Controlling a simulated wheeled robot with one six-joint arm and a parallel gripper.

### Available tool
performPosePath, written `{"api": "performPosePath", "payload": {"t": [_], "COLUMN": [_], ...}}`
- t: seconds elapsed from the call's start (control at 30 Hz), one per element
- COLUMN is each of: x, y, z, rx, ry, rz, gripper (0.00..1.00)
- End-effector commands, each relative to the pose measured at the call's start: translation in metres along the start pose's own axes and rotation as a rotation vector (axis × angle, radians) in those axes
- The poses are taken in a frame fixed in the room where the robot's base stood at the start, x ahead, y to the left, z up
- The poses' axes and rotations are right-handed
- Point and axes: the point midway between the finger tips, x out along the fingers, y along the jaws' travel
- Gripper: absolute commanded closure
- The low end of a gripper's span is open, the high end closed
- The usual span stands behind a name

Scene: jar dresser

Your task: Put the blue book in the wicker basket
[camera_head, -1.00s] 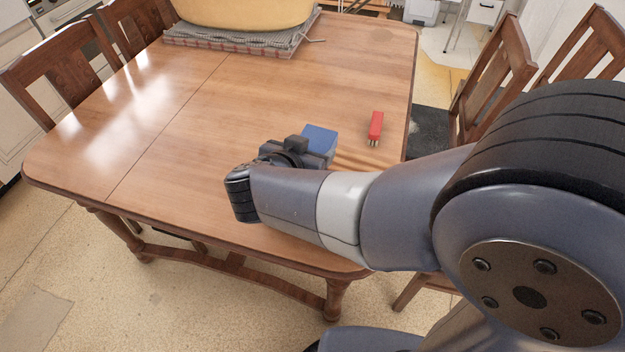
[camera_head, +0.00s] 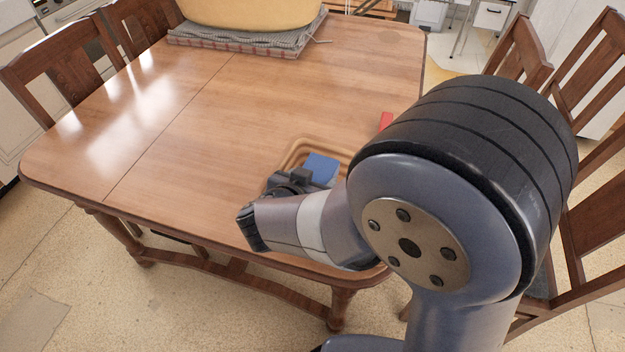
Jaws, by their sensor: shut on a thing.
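The blue book (camera_head: 321,168) shows as a small blue block just beyond my gripper (camera_head: 307,178), over the near right part of the table. My gripper is shut on it; the fingertips are partly hidden by the wrist and the book.
The wooden table (camera_head: 170,140) is clear across its middle and left. A grey cloth (camera_head: 285,43) lies under the yellow-tan object. A red item (camera_head: 386,121) is partly hidden behind my arm. Wooden chairs (camera_head: 34,72) stand at the left, with others at the right.

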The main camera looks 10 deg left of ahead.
Motion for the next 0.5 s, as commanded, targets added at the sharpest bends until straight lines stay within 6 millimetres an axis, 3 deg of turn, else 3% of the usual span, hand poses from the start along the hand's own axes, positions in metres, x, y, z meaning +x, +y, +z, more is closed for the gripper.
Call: {"api": "performPosePath", "payload": {"t": [0.5], "x": [0.005], "y": [0.000], "z": [0.009], "rx": [-0.001], "ry": [0.001], "rz": [-0.001], "gripper": [0.70]}}
